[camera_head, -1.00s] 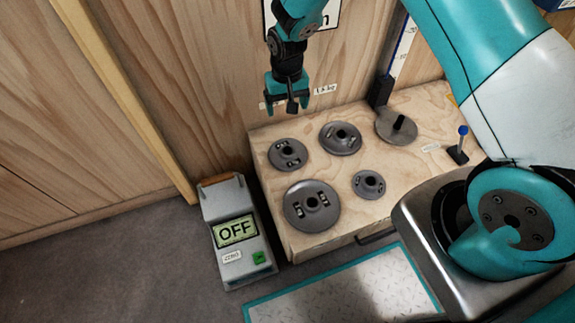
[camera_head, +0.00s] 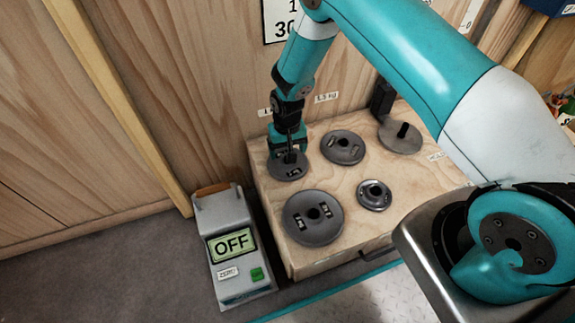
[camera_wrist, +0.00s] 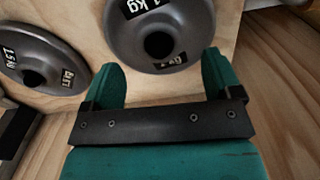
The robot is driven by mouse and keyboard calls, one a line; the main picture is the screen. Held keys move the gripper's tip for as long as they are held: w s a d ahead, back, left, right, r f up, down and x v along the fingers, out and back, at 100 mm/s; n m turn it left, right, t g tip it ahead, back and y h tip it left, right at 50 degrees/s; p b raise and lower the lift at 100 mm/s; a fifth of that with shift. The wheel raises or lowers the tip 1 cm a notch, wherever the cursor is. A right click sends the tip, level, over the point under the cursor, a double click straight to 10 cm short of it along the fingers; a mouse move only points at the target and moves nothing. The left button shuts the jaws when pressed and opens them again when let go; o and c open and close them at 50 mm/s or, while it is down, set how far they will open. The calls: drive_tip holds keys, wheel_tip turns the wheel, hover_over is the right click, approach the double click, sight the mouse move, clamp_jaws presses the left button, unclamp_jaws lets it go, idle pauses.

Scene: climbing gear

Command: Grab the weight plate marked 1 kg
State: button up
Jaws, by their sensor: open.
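In the head view this plate (camera_head: 287,172) is at the box's back left corner, partly hidden by my gripper. My gripper (camera_head: 288,145) is over the plate's back part, pointing down. In the wrist view my gripper's teal fingers (camera_wrist: 163,82) are apart, with the plate's near rim between and just beyond them. I cannot tell whether they touch it.
A plate marked 1.5 kg (camera_wrist: 32,62) lies beside it; in the head view it (camera_head: 342,147) is to the right. A large plate (camera_head: 313,218) and a small one (camera_head: 374,195) lie in front. A scale reading OFF (camera_head: 232,245) stands left of the wooden box (camera_head: 350,232).

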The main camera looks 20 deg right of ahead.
wheel_tip(320, 180, down, 4)
drive_tip(key=shift+r+b, duration=0.15)
drive_tip(key=shift+b, duration=0.4)
drive_tip(key=shift+r, duration=0.1)
clamp_jaws()
drive_tip(key=shift+r, duration=0.15)
